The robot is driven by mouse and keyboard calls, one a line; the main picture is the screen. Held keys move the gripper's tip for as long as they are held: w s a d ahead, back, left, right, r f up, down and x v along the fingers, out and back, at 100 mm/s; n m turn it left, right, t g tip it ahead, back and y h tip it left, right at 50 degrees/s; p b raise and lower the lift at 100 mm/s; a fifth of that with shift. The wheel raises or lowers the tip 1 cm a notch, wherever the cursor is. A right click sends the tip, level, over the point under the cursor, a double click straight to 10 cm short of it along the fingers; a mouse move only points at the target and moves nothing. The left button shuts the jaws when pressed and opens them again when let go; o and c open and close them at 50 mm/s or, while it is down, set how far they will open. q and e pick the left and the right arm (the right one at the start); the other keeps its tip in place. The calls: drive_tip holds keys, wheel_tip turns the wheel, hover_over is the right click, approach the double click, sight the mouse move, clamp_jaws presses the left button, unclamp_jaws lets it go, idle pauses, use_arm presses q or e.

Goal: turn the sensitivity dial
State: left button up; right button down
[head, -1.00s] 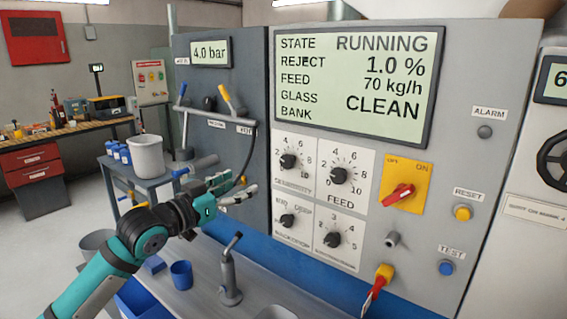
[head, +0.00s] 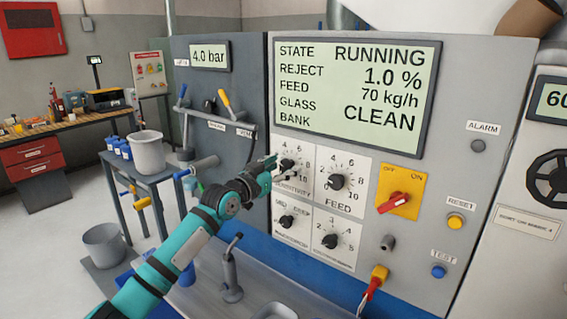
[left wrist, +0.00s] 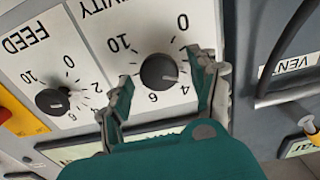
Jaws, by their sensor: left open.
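The sensitivity dial (head: 287,165) is a black round knob on a white scale plate at the upper left of the dial group. In the left wrist view the dial (left wrist: 159,71) sits between my open fingers, its white mark near 4. My left gripper (head: 272,168) is at the dial's left side in the head view, partly covering its plate. In the left wrist view the gripper (left wrist: 162,85) has one finger on each side of the dial, with gaps showing; I cannot tell how far its tips stand off the panel. My right gripper is not in view.
The feed dial (head: 336,182) is close on the right. A red switch on a yellow plate (head: 399,195) is farther right. The display (head: 357,97) above reads RUNNING and CLEAN. Levers (head: 228,104) stick out left of the panel. A metal tray ledge (head: 262,293) lies below.

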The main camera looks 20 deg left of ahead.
use_arm(q)
drive_tip(key=shift+w+d, duration=0.1)
drive_tip(key=shift+w, duration=0.2)
drive_tip(key=shift+c, duration=0.2)
drive_tip(key=c, duration=1.1)
